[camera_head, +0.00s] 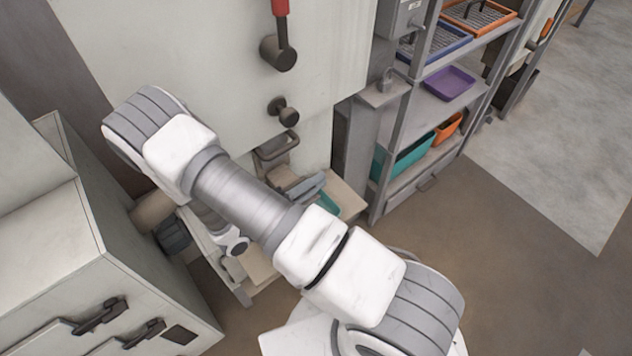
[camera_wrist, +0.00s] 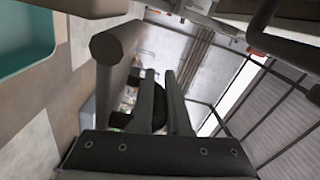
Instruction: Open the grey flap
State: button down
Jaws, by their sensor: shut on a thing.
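The grey flap (camera_head: 270,160) shows only in part under the pale machine body, with a U-shaped grey handle (camera_head: 280,147) standing out from it. My arm hides much of the area below. In the wrist view the two dark fingers of my gripper (camera_wrist: 160,95) are close together, shut on a dark, rounded piece between them. I take this piece to be the flap's handle, but the view is too tight to be sure. A thick grey bar with a rounded end (camera_wrist: 112,48) runs just left of the fingers.
A red-gripped lever (camera_head: 281,45) and a dark knob (camera_head: 283,110) stick out from the machine above. A teal tray (camera_head: 327,204) is below the flap. A shelf rack (camera_head: 405,135) stands to the right and a grey cabinet (camera_head: 85,275) at the left. Floor is open at right.

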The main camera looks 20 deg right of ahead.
jog(key=shift+a, duration=0.1)
jog(key=c, duration=1.2)
grip_release()
jog(key=shift+o, duration=0.2)
jog(key=shift+a, duration=0.1)
jog(key=b+v, duration=0.1)
jog(key=v, duration=1.6)
